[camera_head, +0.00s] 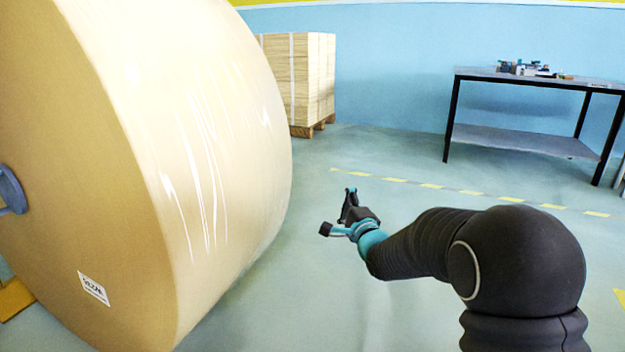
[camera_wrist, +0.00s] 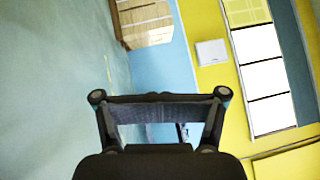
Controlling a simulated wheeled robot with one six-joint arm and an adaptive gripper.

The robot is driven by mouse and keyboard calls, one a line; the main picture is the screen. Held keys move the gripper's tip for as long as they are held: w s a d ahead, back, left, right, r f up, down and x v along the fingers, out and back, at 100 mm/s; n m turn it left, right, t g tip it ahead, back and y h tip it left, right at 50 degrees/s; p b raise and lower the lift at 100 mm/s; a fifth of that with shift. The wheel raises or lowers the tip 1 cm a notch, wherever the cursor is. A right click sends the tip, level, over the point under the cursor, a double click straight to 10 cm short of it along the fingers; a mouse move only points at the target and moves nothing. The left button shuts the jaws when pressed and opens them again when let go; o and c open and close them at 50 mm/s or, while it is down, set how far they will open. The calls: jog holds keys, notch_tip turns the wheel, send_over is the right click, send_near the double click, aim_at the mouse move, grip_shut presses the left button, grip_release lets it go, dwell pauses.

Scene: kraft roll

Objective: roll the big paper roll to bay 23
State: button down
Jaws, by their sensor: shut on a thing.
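The big paper roll (camera_head: 215,130) stands on its curved side on the floor and fills the left of the head view. It is wrapped in shiny film, and its flat end has a white label (camera_head: 94,288) and a grey-blue core piece (camera_head: 11,190). My gripper (camera_head: 338,212) is to the right of the roll, with floor showing between them. In the wrist view, my gripper (camera_wrist: 160,96) has its fingers apart, with a dark bar (camera_wrist: 160,98) across between the tips. No bay number is readable.
A wooden pallet with stacked boxes (camera_head: 300,75) stands behind the roll. A table (camera_head: 530,80) with small items is at the back right. A yellow dashed line (camera_head: 430,186) crosses the floor. A yellow-brown block (camera_head: 14,298) lies at the lower left. The middle floor is clear.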

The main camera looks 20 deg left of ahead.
jog(key=w+a+r, duration=0.2)
jog(key=w+a, duration=0.6)
jog(key=a, duration=0.3)
jog(key=shift+r, duration=0.1)
dwell(0.4)
